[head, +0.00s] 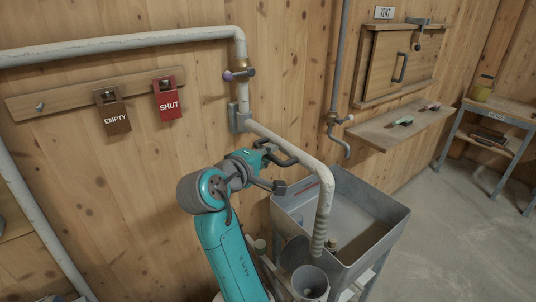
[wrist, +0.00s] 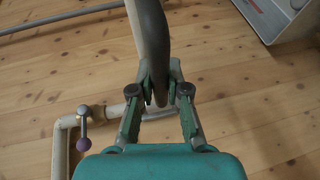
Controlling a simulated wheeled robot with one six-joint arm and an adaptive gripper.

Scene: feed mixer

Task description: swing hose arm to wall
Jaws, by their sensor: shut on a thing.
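The hose arm (head: 297,150) is a pale pipe that runs from a grey wall bracket (head: 239,117) out to the right. It then bends down, and its ribbed end (head: 319,238) hangs over a small grey bucket (head: 310,281) beside the trough. A dark handle (head: 285,159) sits at the pipe's near side. My gripper (head: 265,153) is at this handle. The exact contact is partly hidden by the fingers.
A grey trough (head: 372,215) stands below and right of the hose arm. A valve with a purple knob (head: 229,76) is on the pipe above the bracket. EMPTY (head: 113,115) and SHUT (head: 168,98) tags hang at left.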

